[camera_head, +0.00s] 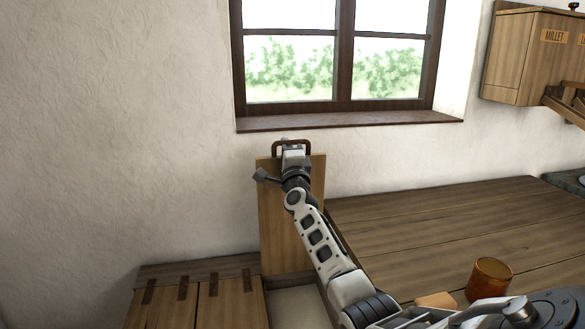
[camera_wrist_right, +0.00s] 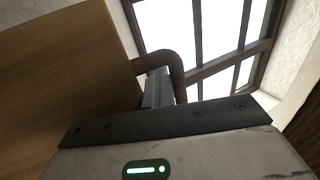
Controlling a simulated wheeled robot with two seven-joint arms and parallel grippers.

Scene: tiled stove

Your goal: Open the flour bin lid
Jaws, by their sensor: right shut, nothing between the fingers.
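The flour bin lid (camera_head: 270,220) is a wooden panel standing upright near the wall below the window. Its dark handle (camera_head: 275,147) is at the top edge; the handle (camera_wrist_right: 178,65) also shows in the right wrist view beside the lid (camera_wrist_right: 70,80). Pale contents (camera_head: 296,306) show in the open bin below the lid. My right gripper (camera_head: 293,151) is shut and empty at the handle; its fingers (camera_wrist_right: 157,88) look close to the handle bar, and I cannot tell whether they touch it. My arm covers part of the lid and bin. My left gripper is not in view.
A wooden counter (camera_head: 450,220) extends to the right, with an amber cup (camera_head: 489,281) near its front. Another hinged wooden lid (camera_head: 190,305) lies shut at left. The window sill (camera_head: 350,121) is just above the lid. A millet box (camera_head: 535,60) hangs at upper right.

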